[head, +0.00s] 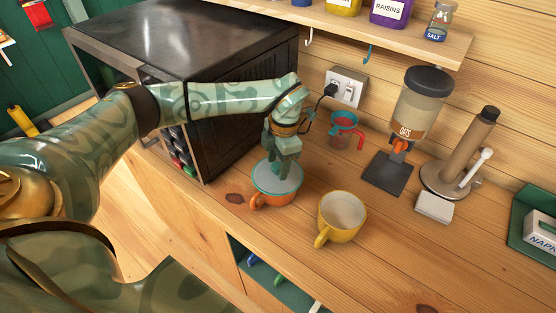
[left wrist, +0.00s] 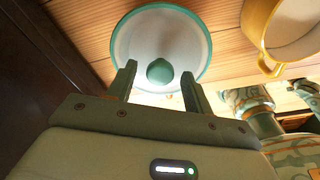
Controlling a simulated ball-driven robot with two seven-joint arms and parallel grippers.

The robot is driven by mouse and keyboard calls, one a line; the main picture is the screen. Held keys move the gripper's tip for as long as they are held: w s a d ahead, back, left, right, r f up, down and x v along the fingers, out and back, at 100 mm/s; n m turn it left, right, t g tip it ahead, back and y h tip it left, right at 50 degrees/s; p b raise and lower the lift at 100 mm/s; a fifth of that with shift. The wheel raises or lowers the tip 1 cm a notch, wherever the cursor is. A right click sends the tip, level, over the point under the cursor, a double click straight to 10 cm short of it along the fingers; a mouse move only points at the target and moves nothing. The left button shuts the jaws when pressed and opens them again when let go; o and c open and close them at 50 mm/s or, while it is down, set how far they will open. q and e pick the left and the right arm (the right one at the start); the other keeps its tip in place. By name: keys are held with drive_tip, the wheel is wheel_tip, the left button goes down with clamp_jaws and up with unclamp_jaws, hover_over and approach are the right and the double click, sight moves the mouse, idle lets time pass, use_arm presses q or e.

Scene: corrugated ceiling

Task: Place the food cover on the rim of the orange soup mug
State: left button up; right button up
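The food cover (left wrist: 120,48), a pale disc with a teal rim and a round green knob (left wrist: 160,71), lies over the mouth of the orange soup mug (head: 273,199). In the head view the cover (head: 276,181) looks roughly level on the mug, though my gripper hides part of it. The mug's handle points to the lower left. My left gripper (head: 286,160) is right above the cover. In the left wrist view its fingers (left wrist: 158,80) are apart, one on each side of the knob, with gaps between. My right gripper is not identifiable in either view.
A yellow mug (head: 341,217) stands just right of the orange one. A dark microwave (head: 215,110) is to the left.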

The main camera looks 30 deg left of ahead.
use_arm(q)
drive_tip(key=shift+r, duration=0.1)
wheel_tip(320, 180, up, 12)
drive_tip(key=w+p, duration=0.1)
drive_tip(key=shift+d+r, duration=0.25)
drive_tip(key=shift+d, duration=0.1)
drive_tip(key=shift+w, duration=0.1)
